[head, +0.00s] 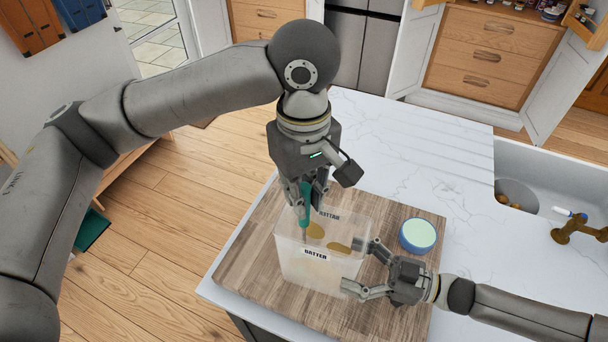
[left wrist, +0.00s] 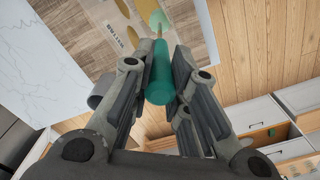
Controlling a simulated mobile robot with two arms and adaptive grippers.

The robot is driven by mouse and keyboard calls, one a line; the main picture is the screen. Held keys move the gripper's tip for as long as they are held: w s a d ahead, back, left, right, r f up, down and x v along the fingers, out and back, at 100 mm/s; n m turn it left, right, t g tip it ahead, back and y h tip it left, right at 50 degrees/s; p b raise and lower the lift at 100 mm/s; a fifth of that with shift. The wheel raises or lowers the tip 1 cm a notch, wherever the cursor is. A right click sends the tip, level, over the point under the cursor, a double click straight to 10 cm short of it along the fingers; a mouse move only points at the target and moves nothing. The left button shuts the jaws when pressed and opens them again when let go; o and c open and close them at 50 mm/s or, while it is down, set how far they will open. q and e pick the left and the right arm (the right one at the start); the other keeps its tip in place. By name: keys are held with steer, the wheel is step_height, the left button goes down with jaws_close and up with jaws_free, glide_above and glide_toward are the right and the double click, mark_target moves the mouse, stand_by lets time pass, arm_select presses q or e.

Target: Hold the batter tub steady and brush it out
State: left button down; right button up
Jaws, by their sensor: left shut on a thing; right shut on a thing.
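The batter tub (head: 310,274) is a clear, open-topped box labelled BATTER, standing upright on the wooden board. Golden-brown patches of batter (head: 315,230) show in it. My right gripper (head: 354,265) is shut on the tub's right side, with one finger near the back and one near the front. My left gripper (head: 304,205) is above the tub, shut on the teal handle of the brush (head: 306,196). The handle points down into the tub's opening, and its teal grip also fills the middle of the left wrist view (left wrist: 160,78).
A round blue tub with a pale green top (head: 418,235) stands on the wooden board (head: 245,262), right of the batter tub. The white marble counter (head: 400,145) is clear behind.

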arm_select(q)
steer(key=shift+f, duration=0.55)
steer(key=shift+w+d, duration=0.3)
steer(key=shift+d, duration=0.55)
steer(key=shift+w+d, duration=0.3)
steer(key=shift+d, duration=0.55)
steer(key=d, duration=0.3)
steer(key=shift+s, duration=0.35)
steer(key=shift+w, duration=0.2)
steer(key=shift+w+d, duration=0.15)
steer(key=shift+w, duration=0.6)
